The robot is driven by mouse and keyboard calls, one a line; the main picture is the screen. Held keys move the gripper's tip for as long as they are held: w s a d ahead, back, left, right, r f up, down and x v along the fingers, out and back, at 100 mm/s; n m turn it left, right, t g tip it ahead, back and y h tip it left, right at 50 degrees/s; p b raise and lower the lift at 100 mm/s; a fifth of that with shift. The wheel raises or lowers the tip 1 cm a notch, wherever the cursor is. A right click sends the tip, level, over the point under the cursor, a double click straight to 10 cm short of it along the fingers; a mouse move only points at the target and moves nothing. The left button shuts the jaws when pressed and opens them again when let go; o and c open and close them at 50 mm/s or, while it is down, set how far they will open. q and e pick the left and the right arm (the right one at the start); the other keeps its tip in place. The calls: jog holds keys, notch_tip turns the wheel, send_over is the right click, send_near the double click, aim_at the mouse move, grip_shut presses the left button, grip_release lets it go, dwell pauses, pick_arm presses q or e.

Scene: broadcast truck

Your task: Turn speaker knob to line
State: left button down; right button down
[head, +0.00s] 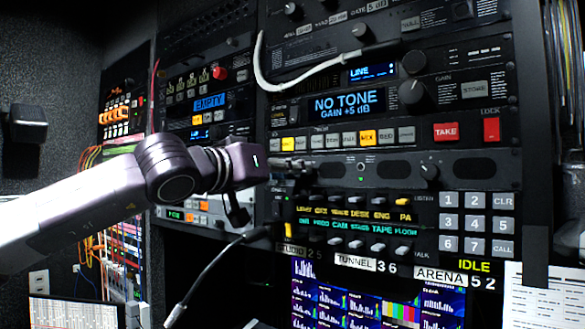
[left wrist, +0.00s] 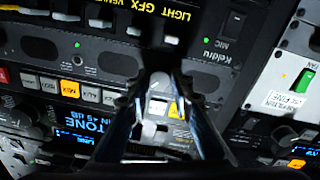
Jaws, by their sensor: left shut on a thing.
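The speaker panel (head: 460,168), a dark strip with oval grilles, runs across the middle of the rack in the head view. My left gripper (head: 299,165) reaches its left end from the left. In the left wrist view, which is upside down, the fingers (left wrist: 158,85) are closed on a small greyish knob (left wrist: 159,80) on this panel. The fingers hide most of the knob, so I cannot read its pointer or marks. In the head view the gripper covers that knob. My right gripper is not in view.
A row of buttons (head: 367,137) lies just above the panel, and intercom keys (head: 380,202) just below. A white cable (head: 300,79) loops above; a dark cable (head: 215,262) hangs below.

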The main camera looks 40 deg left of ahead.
pick_arm(q)
jog(key=shift+m, duration=0.4)
jog(key=c, duration=1.7)
grip_release()
jog(key=s, duration=0.8)
jog(key=s+d, duration=0.1)
jog(key=s, duration=0.3)
